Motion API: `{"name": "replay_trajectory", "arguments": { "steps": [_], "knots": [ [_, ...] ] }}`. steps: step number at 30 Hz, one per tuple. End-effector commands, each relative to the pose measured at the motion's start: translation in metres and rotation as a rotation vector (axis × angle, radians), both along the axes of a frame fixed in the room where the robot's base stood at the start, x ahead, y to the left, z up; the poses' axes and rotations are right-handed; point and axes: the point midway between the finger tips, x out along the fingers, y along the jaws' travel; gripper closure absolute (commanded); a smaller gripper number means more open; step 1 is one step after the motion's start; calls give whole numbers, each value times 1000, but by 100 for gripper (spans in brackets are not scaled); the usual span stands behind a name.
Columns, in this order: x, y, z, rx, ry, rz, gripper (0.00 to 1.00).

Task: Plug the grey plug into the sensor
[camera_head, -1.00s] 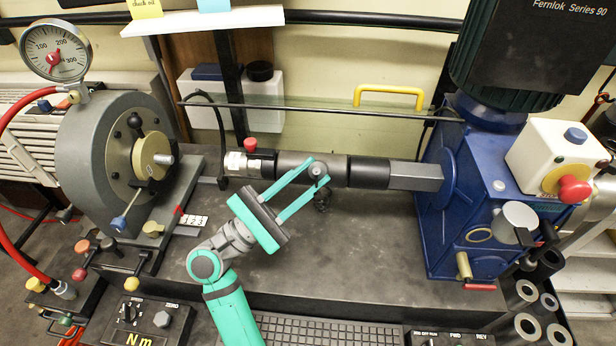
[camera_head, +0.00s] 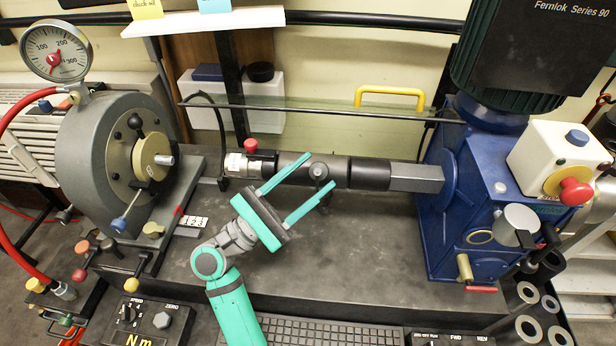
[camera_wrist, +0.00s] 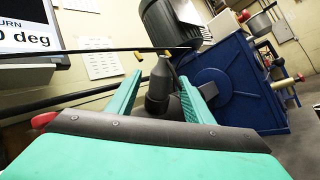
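The sensor (camera_head: 293,165) is a dark horizontal cylinder in the shaft line, left of the blue gearbox. A dark grey rounded piece (camera_head: 319,170), which looks like the grey plug, stands at its middle. In the wrist view this piece (camera_wrist: 158,88) is upright with a narrowing top, between my finger ends. My gripper (camera_head: 320,172) is open, with a finger on each side of the piece. The wrist view shows gaps beside it at my gripper (camera_wrist: 161,76). The lower end of the piece is hidden, so I cannot tell how deeply it sits.
The blue gearbox (camera_head: 440,215) stands at right, and a grey round flange unit (camera_head: 90,170) with a gauge (camera_head: 55,50) at left. A black cable (camera_head: 219,130) hangs behind the shaft at left. The dark bench top (camera_head: 350,255) is clear in front.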

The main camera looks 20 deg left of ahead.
Motion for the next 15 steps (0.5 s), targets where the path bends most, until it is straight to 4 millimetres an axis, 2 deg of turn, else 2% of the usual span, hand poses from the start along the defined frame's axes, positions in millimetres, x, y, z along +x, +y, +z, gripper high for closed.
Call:
{"name": "replay_trajectory", "arguments": {
  "steps": [8,15],
  "knots": [
    [-4,3,-4,0,1,0,53],
    [-30,25,-23,-2,3,-1,53]
  ]
}}
